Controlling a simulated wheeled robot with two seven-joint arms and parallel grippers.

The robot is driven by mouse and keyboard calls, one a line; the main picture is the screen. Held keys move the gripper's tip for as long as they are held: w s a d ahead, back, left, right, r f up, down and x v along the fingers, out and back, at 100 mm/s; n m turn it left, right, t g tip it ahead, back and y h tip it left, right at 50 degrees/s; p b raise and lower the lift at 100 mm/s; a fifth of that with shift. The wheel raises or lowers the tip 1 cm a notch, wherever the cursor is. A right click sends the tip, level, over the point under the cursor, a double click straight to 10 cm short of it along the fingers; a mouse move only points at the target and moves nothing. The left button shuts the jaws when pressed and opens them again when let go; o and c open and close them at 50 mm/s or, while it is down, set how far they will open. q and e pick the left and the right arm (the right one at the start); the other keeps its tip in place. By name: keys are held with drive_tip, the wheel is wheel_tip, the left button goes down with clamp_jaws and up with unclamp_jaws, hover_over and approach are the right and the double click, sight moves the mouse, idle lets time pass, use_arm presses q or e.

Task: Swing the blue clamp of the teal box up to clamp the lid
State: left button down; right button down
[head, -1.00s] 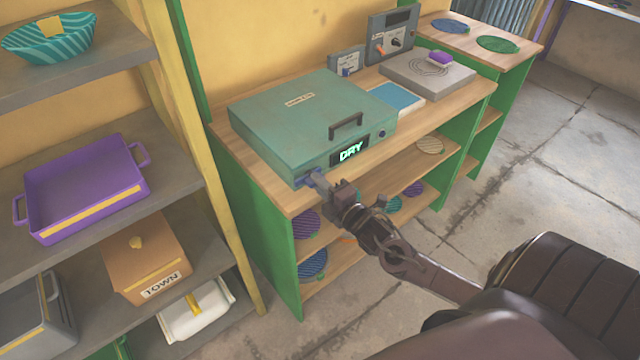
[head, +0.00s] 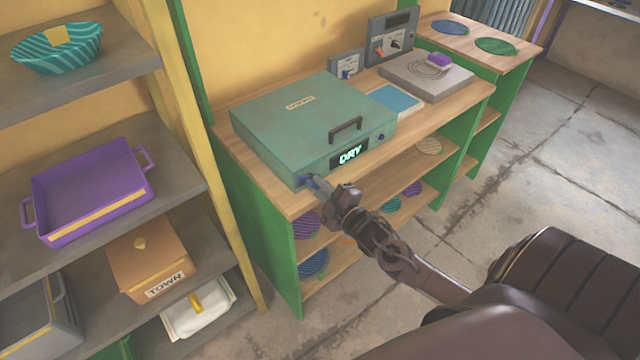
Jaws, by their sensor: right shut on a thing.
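The teal box (head: 300,123) stands on the wooden bench with its lid down. My left gripper is not in view.
Grey switch boxes (head: 391,38) and a blue-topped tile (head: 397,98) stand behind and right of the box. A grey slab (head: 428,78) carries a purple block. Shelves with a purple tray (head: 90,190) stand at left. Floor in front is clear.

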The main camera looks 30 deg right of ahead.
drive_tip(key=m+p, duration=0.3)
drive_tip(key=m, duration=0.8)
drive_tip(key=shift+m+p, duration=0.35)
drive_tip(key=shift+m, duration=0.05)
drive_tip(key=shift+f, duration=0.1)
drive_tip(key=c, duration=1.4)
unclamp_jaws()
drive_tip(key=shift+c, duration=0.2)
drive_tip(key=s+b, duration=0.1)
drive_tip(key=s, duration=0.6)
drive_tip(key=shift+s+d, duration=0.3)
drive_tip(key=shift+s, duration=0.1)
